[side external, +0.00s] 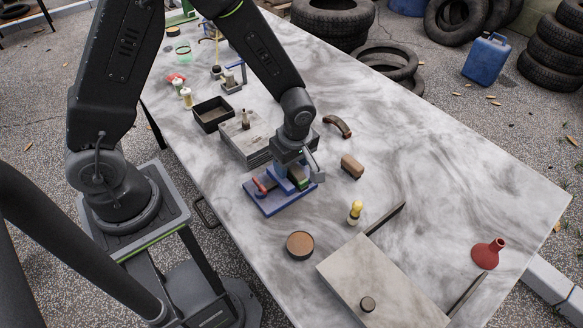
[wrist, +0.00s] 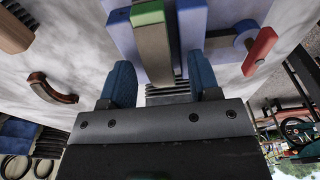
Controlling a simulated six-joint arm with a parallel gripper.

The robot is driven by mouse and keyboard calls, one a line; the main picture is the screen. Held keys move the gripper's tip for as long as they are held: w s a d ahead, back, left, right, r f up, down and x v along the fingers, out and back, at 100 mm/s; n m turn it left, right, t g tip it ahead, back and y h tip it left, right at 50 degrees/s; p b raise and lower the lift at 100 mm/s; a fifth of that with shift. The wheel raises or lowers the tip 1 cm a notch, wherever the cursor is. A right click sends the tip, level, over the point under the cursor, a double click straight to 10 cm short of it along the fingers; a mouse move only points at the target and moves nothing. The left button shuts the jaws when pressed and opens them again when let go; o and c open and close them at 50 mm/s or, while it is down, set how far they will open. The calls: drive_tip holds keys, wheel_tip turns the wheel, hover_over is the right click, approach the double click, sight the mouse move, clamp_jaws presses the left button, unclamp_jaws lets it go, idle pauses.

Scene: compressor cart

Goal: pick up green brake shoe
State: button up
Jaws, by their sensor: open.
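A block with a green end (wrist: 147,14) and a long grey-brown side is the only green piece near my gripper; I cannot tell whether it is the green brake shoe. It stands between the blue walls of a blue vise-like fixture (side external: 266,203). In the side view its green end (side external: 303,184) shows just below my gripper (side external: 291,172). In the wrist view my gripper (wrist: 158,75) is open, with one blue finger on each side of the block and gaps visible. The fixture's red handle (wrist: 261,50) is at the right. The fingertips' exact depth is unclear.
A dark curved brake shoe (side external: 338,126) and a brown block (side external: 352,166) lie right of the fixture. A stack of grey plates (side external: 240,145) and a black tray (side external: 211,113) are behind. A brown disc (side external: 300,244) and a slab (side external: 370,290) are in front.

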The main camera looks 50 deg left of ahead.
clamp_jaws()
idle(0.4)
drive_tip(key=shift+r, duration=0.1)
